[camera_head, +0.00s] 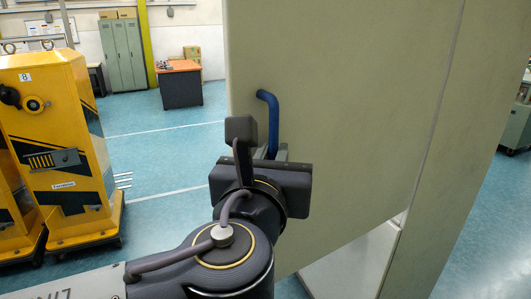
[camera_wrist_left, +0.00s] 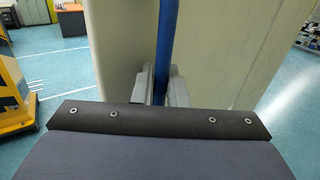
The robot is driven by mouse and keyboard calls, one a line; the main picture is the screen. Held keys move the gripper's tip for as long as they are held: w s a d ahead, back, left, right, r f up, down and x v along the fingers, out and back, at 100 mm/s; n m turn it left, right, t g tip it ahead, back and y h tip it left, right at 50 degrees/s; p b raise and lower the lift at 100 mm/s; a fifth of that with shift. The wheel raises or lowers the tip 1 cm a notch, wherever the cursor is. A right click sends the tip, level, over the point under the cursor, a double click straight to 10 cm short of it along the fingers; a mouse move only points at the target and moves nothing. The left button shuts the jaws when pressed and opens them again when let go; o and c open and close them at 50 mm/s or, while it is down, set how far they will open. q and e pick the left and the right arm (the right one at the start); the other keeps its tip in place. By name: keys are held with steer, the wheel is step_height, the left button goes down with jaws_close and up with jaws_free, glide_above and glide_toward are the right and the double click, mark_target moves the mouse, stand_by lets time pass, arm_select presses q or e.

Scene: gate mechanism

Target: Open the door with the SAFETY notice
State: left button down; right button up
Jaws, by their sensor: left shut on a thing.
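The door (camera_head: 345,110) is a large pale beige panel that fills the middle of the head view. A blue bar handle (camera_head: 270,112) stands near its left edge. My left gripper (camera_head: 277,152) is shut on the lower part of this handle. In the left wrist view, the blue handle (camera_wrist_left: 167,50) runs upright between the two grey fingers of the gripper (camera_wrist_left: 161,88). No SAFETY notice shows on the visible door face. My right gripper is not in view.
A yellow machine (camera_head: 75,145) on a wheeled base stands at the left. An orange-topped desk (camera_head: 179,83) and grey-green lockers (camera_head: 123,52) stand at the back. A beige panel (camera_head: 440,150) adjoins the door's right edge. Blue floor between machine and door is clear.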

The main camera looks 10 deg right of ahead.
arm_select(q)
steer(key=shift+r, duration=0.1)
steer(key=c, duration=1.8)
jaws_free()
steer(key=shift+d, duration=0.15)
steer(key=b+v, duration=0.1)
steer(key=v, duration=0.6)
steer(key=shift+s, duration=0.35)
